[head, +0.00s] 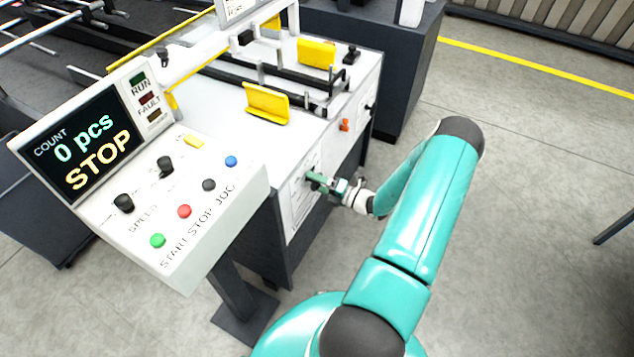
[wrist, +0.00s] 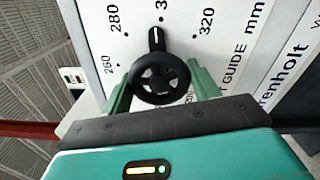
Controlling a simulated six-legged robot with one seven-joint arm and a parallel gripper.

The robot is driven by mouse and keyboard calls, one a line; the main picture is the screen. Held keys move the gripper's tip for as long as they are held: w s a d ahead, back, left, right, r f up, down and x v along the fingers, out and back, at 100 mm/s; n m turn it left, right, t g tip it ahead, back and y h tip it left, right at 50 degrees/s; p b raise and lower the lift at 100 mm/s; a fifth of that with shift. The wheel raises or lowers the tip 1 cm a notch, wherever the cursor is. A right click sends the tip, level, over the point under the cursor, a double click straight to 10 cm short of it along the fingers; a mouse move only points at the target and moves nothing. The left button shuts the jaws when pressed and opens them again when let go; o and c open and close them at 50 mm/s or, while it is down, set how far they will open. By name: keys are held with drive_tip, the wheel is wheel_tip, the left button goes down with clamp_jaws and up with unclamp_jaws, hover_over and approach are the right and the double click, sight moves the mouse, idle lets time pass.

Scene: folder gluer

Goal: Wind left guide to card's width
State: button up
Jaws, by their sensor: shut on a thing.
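A black spoked handwheel (wrist: 159,79) sits on the white front panel (wrist: 100,50) in the wrist view. My gripper (wrist: 160,88) has one green finger on each side of the wheel and is shut on its rim. A black pointer (wrist: 156,38) with a white line stands between the 280 and 320 marks on the dial. In the head view my gripper (head: 325,183) is at the machine's front face and hides the wheel. Two yellow guide plates, a nearer one (head: 267,103) and a farther one (head: 316,52), stand on the table top.
A control console (head: 200,200) with knobs, buttons and a screen (head: 85,140) reading "0 pcs STOP" stands at the left. An orange knob (head: 345,125) and a black knob (head: 369,106) sit farther along the front face. The floor at the right is mostly clear.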

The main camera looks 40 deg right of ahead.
drive_tip(key=n, duration=0.7)
drive_tip(key=shift+d, duration=0.1)
drive_tip(key=n, duration=0.7)
drive_tip(key=shift+n, duration=0.3)
drive_tip(key=n, duration=0.5)
drive_tip(key=shift+d+n, duration=0.1)
drive_tip(key=shift+n, duration=0.2)
drive_tip(key=n, duration=0.5)
drive_tip(key=o, duration=1)
drive_tip(key=shift+c, duration=0.2)
